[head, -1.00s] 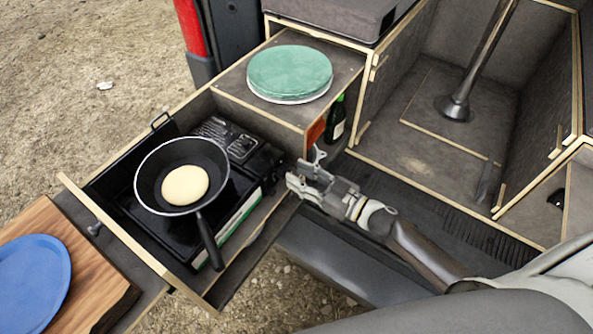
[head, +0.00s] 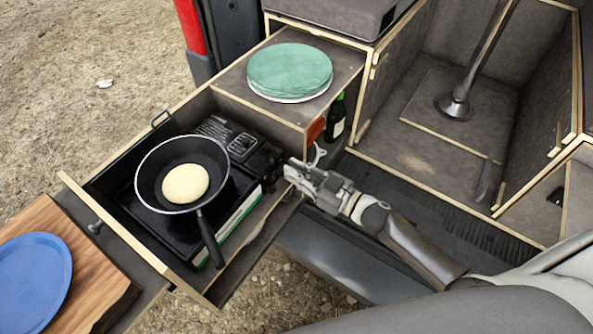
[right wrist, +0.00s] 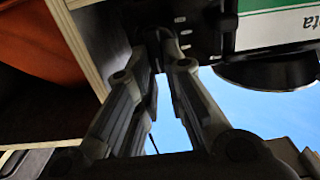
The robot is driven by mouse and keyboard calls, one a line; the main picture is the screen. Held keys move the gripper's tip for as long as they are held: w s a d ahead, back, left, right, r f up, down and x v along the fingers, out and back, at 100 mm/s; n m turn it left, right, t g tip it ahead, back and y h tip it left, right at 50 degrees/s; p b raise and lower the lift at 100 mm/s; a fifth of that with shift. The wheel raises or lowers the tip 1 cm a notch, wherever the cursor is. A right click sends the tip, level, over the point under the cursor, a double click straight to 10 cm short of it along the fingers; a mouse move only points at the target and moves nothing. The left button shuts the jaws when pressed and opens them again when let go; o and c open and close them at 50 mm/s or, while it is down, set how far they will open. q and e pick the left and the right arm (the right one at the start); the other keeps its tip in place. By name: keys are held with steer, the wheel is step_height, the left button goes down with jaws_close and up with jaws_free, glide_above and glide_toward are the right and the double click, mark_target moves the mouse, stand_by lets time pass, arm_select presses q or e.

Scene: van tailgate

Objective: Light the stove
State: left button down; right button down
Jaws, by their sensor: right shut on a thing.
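The black portable stove (head: 240,188) sits in a pulled-out wooden drawer, with a green and white label on its side. A dark frying pan (head: 214,165) stands on it, holding a pale round pancake (head: 186,183). My right gripper (head: 288,171) is at the stove's right end and shut on a small dark part there, probably the knob. In the right wrist view, the fingers (right wrist: 165,52) converge on this dark part beside the label, and its shape is mostly hidden. I cannot see a flame. My left gripper is not in view.
A blue plate (head: 30,282) lies on a wooden board (head: 98,262) at the left. A green bottle (head: 336,118) and an orange item (head: 316,131) stand close behind my gripper.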

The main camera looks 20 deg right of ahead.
steer(key=shift+n, duration=0.3)
steer(key=n, duration=0.3)
steer(key=n+b, duration=0.1)
steer(key=n, duration=0.2)
steer(key=s+a+n+b, duration=0.1)
steer(key=n, duration=0.2)
steer(key=shift+f, duration=0.4)
steer(key=n, duration=0.1)
steer(key=n+b, duration=0.1)
steer(key=shift+a+f+n, duration=0.1)
steer(key=shift+f+n, duration=0.1)
steer(key=shift+n, duration=0.1)
steer(key=n+b, duration=0.2)
steer(key=n, duration=0.2)
steer(key=f+n+b, duration=0.1)
steer(key=n+b, duration=0.1)
steer(key=n, duration=0.2)
steer(key=n+b, duration=0.2)
steer(key=n, duration=0.1)
steer(key=shift+f+n, duration=0.4)
